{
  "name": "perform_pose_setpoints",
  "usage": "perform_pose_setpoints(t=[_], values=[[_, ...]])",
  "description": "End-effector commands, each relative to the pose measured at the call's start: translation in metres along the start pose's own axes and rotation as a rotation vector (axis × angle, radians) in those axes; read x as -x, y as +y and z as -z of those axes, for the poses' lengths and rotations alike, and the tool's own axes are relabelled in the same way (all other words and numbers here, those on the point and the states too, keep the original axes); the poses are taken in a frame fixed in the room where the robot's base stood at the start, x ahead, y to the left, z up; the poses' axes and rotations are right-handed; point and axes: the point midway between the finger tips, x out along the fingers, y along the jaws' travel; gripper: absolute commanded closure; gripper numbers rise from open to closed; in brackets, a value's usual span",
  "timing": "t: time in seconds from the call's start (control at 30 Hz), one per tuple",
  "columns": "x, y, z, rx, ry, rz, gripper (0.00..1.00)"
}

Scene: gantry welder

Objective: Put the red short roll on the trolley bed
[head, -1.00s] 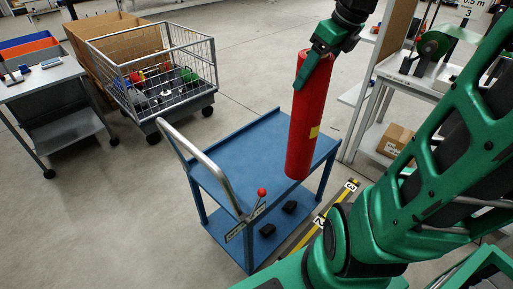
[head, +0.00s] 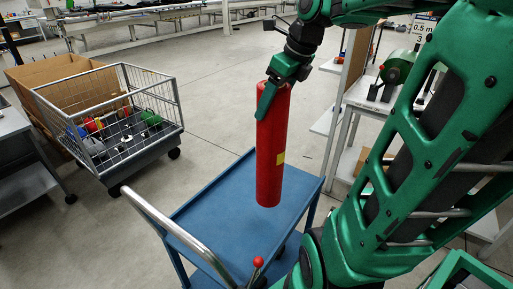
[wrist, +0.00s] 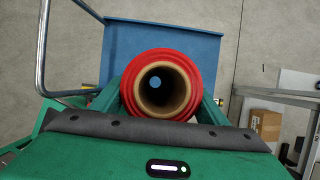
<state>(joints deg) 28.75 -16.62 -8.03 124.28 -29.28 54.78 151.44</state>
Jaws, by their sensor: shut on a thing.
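The red short roll (head: 270,150) hangs upright from my gripper (head: 272,92), with a yellow label on its side. My gripper is shut on the roll's upper end. In the head view the roll appears over the blue trolley bed (head: 222,215), its lower end seeming above the bed surface. In the wrist view I look down the hollow roll (wrist: 160,70) and see blue through its core. The trolley bed (wrist: 125,40) shows behind the roll in that view. The bed's top looks empty where visible.
A wire cage cart (head: 110,120) with mixed parts stands at the left, beside a cardboard box (head: 60,80). A grey bench (head: 365,97) stands at the right.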

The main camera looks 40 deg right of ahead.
Motion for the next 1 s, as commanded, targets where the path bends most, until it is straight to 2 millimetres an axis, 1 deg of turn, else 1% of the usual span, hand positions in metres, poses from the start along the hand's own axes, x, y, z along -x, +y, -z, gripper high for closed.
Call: perform_pose_setpoints(t=[0.07, 0.17, 0.37, 0.73, 0.9, 1.0], values=[[-0.003, 0.002, -0.006, 0.012, -0.003, -0.002, 0.95], [-0.012, -0.003, -0.012, 0.020, -0.003, -0.005, 0.95], [-0.035, -0.022, -0.021, 0.026, -0.002, -0.009, 0.95], [-0.074, -0.065, -0.035, 0.028, -0.003, -0.009, 0.95], [-0.085, -0.079, -0.040, 0.030, -0.005, -0.007, 0.95], [-0.089, -0.083, -0.041, 0.030, -0.005, -0.008, 0.95]])
